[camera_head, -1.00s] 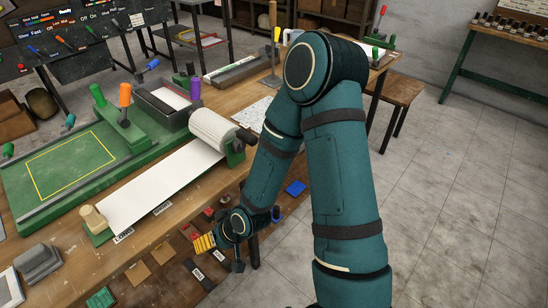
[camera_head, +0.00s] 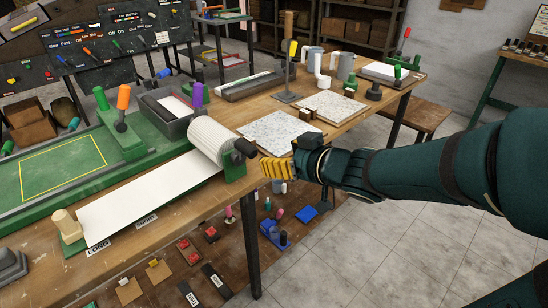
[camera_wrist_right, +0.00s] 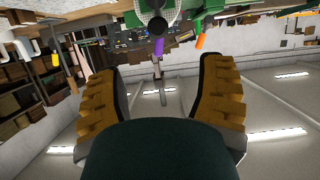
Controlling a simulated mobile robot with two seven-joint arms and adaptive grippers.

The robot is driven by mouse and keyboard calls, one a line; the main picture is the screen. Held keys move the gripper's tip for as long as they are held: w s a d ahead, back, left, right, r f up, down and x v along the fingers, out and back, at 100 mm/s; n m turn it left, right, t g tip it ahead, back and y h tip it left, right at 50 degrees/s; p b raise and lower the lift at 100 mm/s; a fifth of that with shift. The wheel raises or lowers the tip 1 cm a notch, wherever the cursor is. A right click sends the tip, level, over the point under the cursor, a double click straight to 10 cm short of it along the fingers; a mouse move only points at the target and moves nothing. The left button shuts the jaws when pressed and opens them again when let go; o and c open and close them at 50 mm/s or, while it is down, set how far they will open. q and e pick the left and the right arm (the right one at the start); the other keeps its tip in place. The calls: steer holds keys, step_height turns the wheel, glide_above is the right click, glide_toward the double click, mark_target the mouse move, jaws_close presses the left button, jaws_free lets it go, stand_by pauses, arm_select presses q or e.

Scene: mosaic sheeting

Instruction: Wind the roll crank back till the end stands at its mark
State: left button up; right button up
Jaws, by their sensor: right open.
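The white ribbed roll (camera_head: 210,137) sits in a green stand at the bench's front edge. Its black crank handle (camera_head: 246,148) sticks out to the right. A white sheet (camera_head: 150,192) runs from the roll to the lower left. Its far end lies by a pale wooden knob (camera_head: 65,225), beside the LONG label (camera_head: 98,247). The SHORT label (camera_head: 146,220) is closer to the roll. My right gripper (camera_head: 268,167) has yellow pads and is open, just right of and below the handle, apparently apart from it. In the wrist view the dark handle end (camera_wrist_right: 157,25) shows beyond the spread fingers (camera_wrist_right: 160,78).
Two speckled slabs (camera_head: 281,135) lie on the bench behind my gripper. A purple handle (camera_head: 197,94) and an orange handle (camera_head: 124,97) stand behind the roll. A lower shelf (camera_head: 235,270) holds small tools. Open floor is at right.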

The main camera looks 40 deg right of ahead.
mark_target(254, 149)
steer(key=p+x, duration=0.6)
steer(key=x, duration=0.2)
steer(key=shift+p, duration=0.3)
steer(key=b+x, duration=0.1)
steer(key=x, duration=0.3)
steer(key=shift+w+d+f+b, duration=0.1)
steer(key=shift+w+f+b, duration=0.2)
steer(key=shift+b, duration=0.1)
steer(key=shift+w, duration=0.45)
steer(key=c, duration=1.2)
